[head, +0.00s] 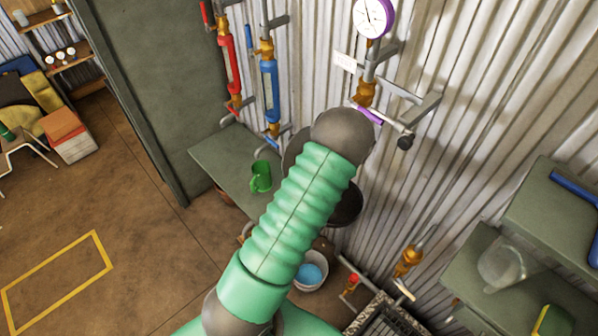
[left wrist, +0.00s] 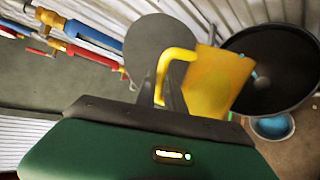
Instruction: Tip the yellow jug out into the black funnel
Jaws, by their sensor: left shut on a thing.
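The yellow jug (left wrist: 222,80) is in the left wrist view, with its handle on the left. My left gripper (left wrist: 172,92) is shut on the handle. The wide black funnel (left wrist: 265,85) lies just right of the jug, and the jug overlaps its left edge in the picture. I cannot tell the jug's height above it or what is inside the jug. In the head view my green arm hides the jug, the gripper and most of the funnel (head: 347,207). My right gripper is in neither view.
A bucket with blue inside (head: 311,272) stands below the funnel. A green mug (head: 261,177) sits on a grey bench (head: 215,155). Red and blue pipes (head: 269,85) and a gauge (head: 374,17) line the corrugated wall. A clear jug (head: 503,262) stands on a right-hand shelf.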

